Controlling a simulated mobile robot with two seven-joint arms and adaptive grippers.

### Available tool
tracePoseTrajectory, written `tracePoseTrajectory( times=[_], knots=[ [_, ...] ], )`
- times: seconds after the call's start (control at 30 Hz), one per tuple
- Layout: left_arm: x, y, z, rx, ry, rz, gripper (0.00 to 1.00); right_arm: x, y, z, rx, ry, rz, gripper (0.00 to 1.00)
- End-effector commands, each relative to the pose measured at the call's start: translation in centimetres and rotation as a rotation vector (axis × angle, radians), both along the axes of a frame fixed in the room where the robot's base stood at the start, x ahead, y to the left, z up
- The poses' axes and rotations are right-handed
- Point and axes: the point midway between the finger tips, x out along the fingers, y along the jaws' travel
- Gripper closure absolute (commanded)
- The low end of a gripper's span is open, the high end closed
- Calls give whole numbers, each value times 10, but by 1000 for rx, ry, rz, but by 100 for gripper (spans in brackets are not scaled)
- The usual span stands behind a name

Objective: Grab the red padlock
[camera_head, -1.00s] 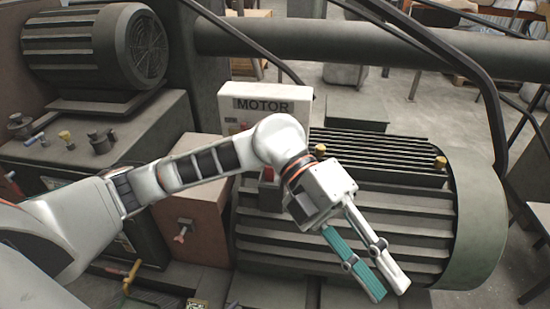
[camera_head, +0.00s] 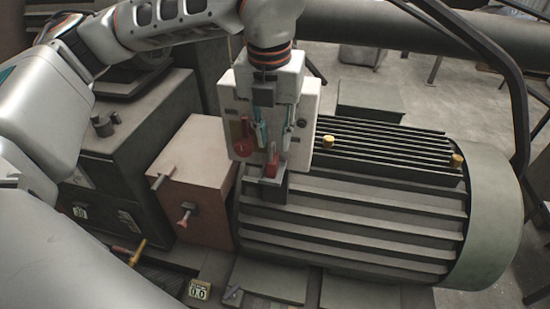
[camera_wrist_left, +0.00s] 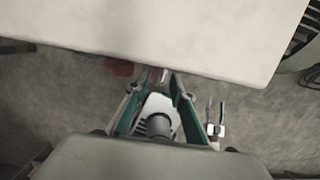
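The red padlock (camera_head: 272,167) sits at a small dark bracket in front of the white MOTOR box, at the near left edge of the big motor. My left gripper (camera_head: 273,148) points down just above it. Its teal-lined fingers are apart, one on each side of the padlock's upper part; I cannot tell whether they touch it. In the left wrist view the fingers (camera_wrist_left: 162,82) stand apart, with a thin reddish piece near their tips, partly hidden by the white box. My right gripper is not identifiable in view.
The white MOTOR box (camera_head: 305,85) stands close behind my left gripper, with a red knob (camera_head: 243,140) on its front. A ribbed motor (camera_head: 370,215) fills the right. A brown box (camera_head: 195,180) with metal handles stands at the left.

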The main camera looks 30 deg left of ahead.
Motion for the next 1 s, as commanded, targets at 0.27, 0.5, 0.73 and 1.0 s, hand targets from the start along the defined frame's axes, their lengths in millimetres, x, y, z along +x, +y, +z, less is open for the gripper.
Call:
tracePoseTrajectory(
  times=[0.27,0.5,0.73,1.0],
  knots=[
    [0,3,-30,-2,4,-2,76,-6,1,3,2,11,-1,56],
    [4,4,-56,-2,1,-3,76,-4,1,7,1,8,-1,56],
    [5,4,-58,-1,-1,-3,76,-4,1,6,1,9,-1,56],
    [5,4,-58,-2,-2,-3,100,-4,0,6,1,9,-1,56]
  ],
)
